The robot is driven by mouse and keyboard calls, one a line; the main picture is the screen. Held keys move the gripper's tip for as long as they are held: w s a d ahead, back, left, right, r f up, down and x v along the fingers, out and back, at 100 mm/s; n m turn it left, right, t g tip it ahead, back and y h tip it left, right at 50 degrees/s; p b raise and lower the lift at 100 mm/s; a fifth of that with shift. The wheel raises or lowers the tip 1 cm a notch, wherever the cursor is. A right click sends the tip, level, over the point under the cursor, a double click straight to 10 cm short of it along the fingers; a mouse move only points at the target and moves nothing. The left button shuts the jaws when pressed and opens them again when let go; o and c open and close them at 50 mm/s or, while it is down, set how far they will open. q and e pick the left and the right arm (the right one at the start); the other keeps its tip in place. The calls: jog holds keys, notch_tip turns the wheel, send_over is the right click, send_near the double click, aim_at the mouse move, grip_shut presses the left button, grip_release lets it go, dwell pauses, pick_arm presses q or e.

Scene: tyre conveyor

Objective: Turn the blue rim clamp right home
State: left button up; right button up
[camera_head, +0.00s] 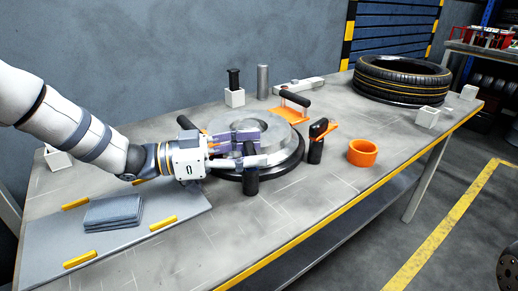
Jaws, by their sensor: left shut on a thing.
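The blue rim clamp (247,137) looks violet-blue and sits at the near left of a grey metal rim (262,125). The rim lies flat on a round black base (287,159) on the bench. My left gripper (224,153) reaches in from the left and is shut on the clamp. Its fingers and body hide part of the clamp, so the exact grip and the clamp's angle are hard to tell. Two orange clamps with black handles stand around the rim, one at the back (292,113) and one at the right (322,131). My right gripper is not in view.
An orange ring (362,152) stands on the bench right of the rim. A tyre (402,77) lies at the back right. A grey mat (60,238) with a folded cloth (112,211) is at the front left. The bench's front right is clear.

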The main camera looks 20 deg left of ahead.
aim_at(249, 148)
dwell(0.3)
pick_arm(q)
jog(key=o, duration=1.7)
notch_tip(249, 148, up, 10)
jog(key=shift+r, duration=0.1)
